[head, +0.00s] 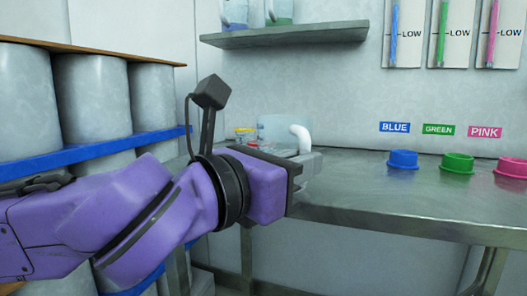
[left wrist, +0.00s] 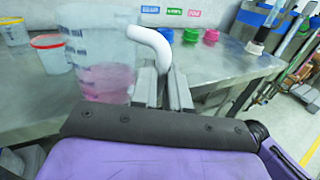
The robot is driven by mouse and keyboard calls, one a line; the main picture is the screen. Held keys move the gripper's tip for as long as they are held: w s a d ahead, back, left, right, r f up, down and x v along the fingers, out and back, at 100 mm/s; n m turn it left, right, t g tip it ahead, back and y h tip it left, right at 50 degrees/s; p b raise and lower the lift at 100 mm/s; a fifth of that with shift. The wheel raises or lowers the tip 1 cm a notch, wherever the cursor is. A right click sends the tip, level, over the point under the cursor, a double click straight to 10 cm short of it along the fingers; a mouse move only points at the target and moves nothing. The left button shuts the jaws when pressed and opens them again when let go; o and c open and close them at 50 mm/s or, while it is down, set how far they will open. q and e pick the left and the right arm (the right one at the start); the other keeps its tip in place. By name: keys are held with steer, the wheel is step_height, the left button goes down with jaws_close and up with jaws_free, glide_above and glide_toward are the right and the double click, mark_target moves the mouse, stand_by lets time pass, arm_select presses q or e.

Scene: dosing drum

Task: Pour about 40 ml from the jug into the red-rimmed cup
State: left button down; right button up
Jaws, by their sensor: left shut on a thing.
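The jug (head: 275,128) is clear with a white handle (head: 301,138) and stands about upright over the left part of the steel bench. In the left wrist view the jug (left wrist: 95,50) has a pool of pink liquid (left wrist: 107,82) in its lower part. My left gripper (left wrist: 165,82) is shut on the jug's white handle; it also shows in the head view (head: 306,172). I cannot tell whether the jug touches the bench. The red-rimmed cup (left wrist: 50,55) is just left of the jug in the left wrist view. In the head view it is mostly hidden behind my arm. My right gripper is not in view.
A yellow-rimmed cup (left wrist: 13,32) stands beyond the red-rimmed one. Blue (head: 403,160), green (head: 457,164) and pink (head: 511,168) lids or pots sit on the right of the bench (head: 370,190) under colour labels. A shelf (head: 290,35) hangs above. Grey drums (head: 92,95) stand at left.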

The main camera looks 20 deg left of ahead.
arm_select(q)
steer(key=shift+r, duration=0.15)
steer(key=w+a+r+n+g+p, duration=0.6)
steer(key=w+r+n+p, duration=0.3)
steer(key=p, duration=2.3)
steer(key=shift+r+g+p, duration=0.4)
steer(key=shift+r, duration=0.35)
steer(key=shift+w+a+r, duration=0.1)
steer(key=shift+w, duration=0.15)
stand_by(0.4)
steer(key=shift+w+a+r+n+g+h+p, duration=0.2)
steer(key=shift+w+r+n+g+h+p, duration=0.15)
steer(key=shift+p, duration=1.3)
